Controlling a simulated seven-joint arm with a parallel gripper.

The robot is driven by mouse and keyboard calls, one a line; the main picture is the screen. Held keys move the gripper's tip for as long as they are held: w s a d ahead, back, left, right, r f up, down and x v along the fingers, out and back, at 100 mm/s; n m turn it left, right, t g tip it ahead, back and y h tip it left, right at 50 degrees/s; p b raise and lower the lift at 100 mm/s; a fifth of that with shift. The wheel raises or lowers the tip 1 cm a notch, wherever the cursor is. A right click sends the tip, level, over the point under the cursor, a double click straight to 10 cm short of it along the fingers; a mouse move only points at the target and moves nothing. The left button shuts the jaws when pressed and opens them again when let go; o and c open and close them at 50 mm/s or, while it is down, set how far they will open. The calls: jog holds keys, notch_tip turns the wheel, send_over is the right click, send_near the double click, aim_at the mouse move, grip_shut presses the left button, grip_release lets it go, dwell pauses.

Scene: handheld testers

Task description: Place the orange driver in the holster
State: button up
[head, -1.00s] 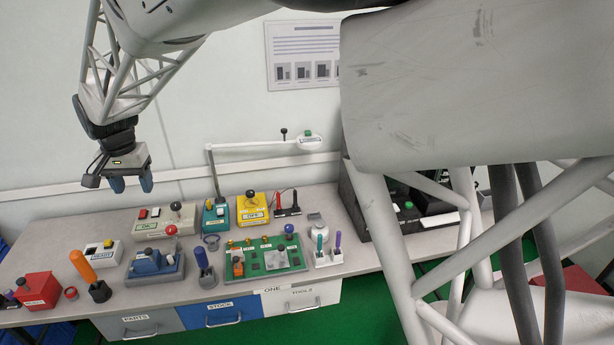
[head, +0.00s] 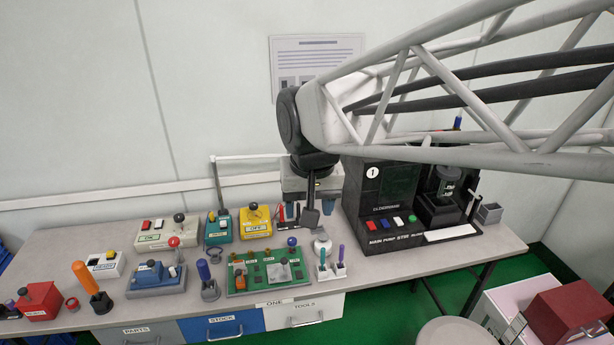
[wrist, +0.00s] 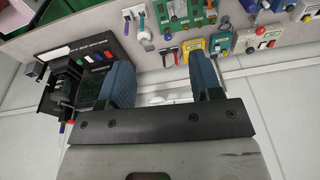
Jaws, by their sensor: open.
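The orange driver (head: 86,278) stands at the left of the bench in the head view, tilted, with its lower end in a small black base (head: 101,303). I cannot tell for sure which thing is the holster; a small grey open box (head: 489,213) stands at the right end of the bench. My gripper (head: 305,211) is open and empty, above the back middle of the bench, well to the right of the orange driver. Its blue fingers stand apart in the wrist view (wrist: 163,62). I cannot make out the orange driver in the wrist view.
A blue-handled tool (head: 204,270) stands in a grey base near a green board (head: 267,281). A white stand (head: 331,271) holds thin green and purple tools. Button boxes, one yellow (head: 255,222), fill the back. The black pump stand (head: 385,195) rises right of my gripper.

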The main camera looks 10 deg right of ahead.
jog(key=s+d+f, duration=0.3)
jog(key=s+d, duration=0.5)
jog(key=s, duration=0.4)
jog(key=shift+s+f+t+h, duration=0.15)
jog(key=shift+f+t+h, duration=0.15)
jog(key=shift+f, duration=0.05)
